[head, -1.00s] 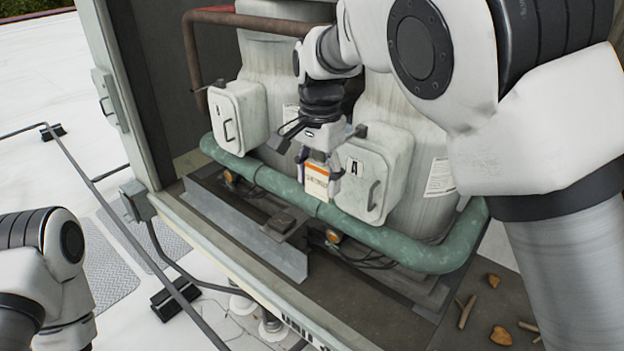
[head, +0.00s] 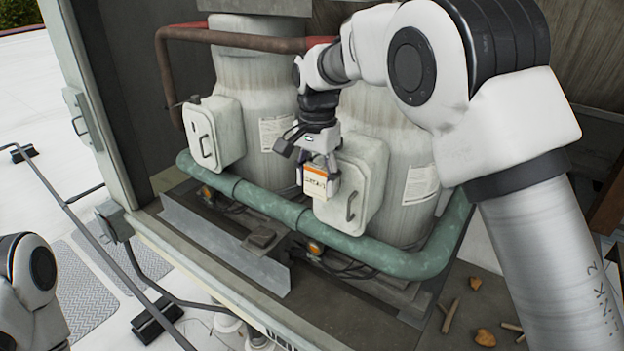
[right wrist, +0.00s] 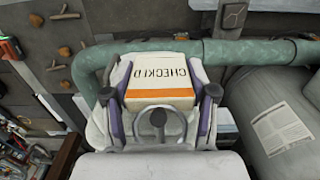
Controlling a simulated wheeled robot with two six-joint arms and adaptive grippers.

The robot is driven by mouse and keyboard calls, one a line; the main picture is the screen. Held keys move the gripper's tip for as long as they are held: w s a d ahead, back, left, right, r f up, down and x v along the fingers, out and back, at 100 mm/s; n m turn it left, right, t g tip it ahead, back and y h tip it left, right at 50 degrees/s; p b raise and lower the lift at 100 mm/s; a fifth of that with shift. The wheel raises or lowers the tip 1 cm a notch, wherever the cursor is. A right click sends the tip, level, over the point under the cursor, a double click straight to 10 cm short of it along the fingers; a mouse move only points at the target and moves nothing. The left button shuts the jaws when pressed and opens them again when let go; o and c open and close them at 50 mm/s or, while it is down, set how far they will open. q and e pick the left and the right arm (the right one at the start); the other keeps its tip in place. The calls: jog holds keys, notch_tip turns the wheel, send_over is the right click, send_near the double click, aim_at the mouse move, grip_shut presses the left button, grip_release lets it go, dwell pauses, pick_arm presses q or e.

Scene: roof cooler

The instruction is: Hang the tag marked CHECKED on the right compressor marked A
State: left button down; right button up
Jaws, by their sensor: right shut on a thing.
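The tag (head: 315,184) is white with an orange band. The word CHECKED reads upside down on it in the right wrist view (right wrist: 160,82). My right gripper (head: 318,178) is shut on the tag, one finger on each side. The tag is in front of the pale box (head: 361,190) on the right compressor (head: 405,150); whether it touches is unclear. The box's A mark is hidden behind the tag and gripper. A grey loop (right wrist: 158,108) shows at the tag's banded end in the wrist view. My left gripper is out of view.
A green pipe (head: 350,245) runs low in front of both compressors. The left compressor (head: 250,75) has a similar box (head: 213,132). A metal beam (head: 215,240) lies in front of the pipe. Sticks and leaves (head: 485,337) litter the floor at right.

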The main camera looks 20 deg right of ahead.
jog(key=shift+w+f, duration=0.1)
jog(key=shift+f, duration=0.15)
dwell(0.6)
jog(key=o, duration=1.2)
jog(key=shift+o, duration=0.2)
jog(key=shift+r, duration=0.1)
notch_tip(320, 180, up, 12)
jog(key=shift+f, duration=0.1)
